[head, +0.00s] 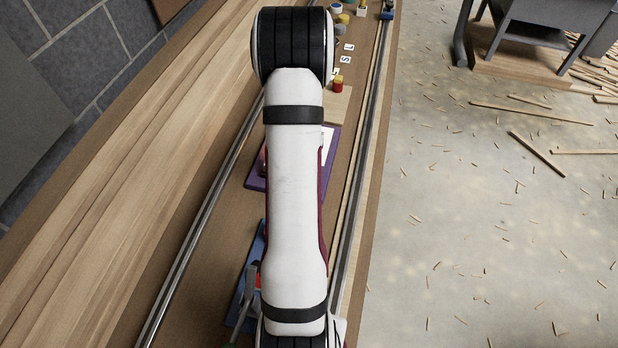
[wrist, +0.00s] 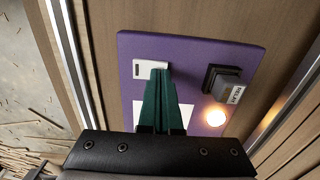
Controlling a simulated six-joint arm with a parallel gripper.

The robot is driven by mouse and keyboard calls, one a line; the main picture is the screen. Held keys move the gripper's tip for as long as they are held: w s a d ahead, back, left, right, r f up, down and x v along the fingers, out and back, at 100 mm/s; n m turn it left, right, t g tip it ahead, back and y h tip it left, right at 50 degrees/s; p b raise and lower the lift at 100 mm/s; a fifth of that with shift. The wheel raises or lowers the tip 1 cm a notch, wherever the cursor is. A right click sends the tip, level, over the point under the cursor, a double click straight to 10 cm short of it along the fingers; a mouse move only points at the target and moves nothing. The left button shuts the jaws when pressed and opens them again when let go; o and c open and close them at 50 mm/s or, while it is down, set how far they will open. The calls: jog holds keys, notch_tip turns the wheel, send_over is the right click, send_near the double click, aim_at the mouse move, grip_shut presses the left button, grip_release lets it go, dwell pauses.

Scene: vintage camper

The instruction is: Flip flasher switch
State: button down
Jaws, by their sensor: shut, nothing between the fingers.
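A purple board (wrist: 192,50) fills the middle of the wrist view. It carries a white plate with a dark slot (wrist: 140,68), which looks like the flasher switch; its right part is hidden behind my fingertips. My gripper (wrist: 158,73) is shut and empty, with its green fingertips over or against the lower right of this plate; I cannot tell whether they touch. A lamp (wrist: 215,116) glows on the board. In the head view the purple board (head: 256,180) shows only at its edges, because my arm covers it and hides my gripper.
A dark block with a grey labelled cap (wrist: 226,86) stands on the board right of my fingers. A white card (wrist: 136,112) lies behind the fingers. Metal rails (head: 357,160) flank the bench. A blue board (head: 240,312) and small coloured items (head: 337,84) sit along it.

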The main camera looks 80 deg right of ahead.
jog(key=shift+f, duration=0.15)
jog(key=shift+r, duration=3.55)
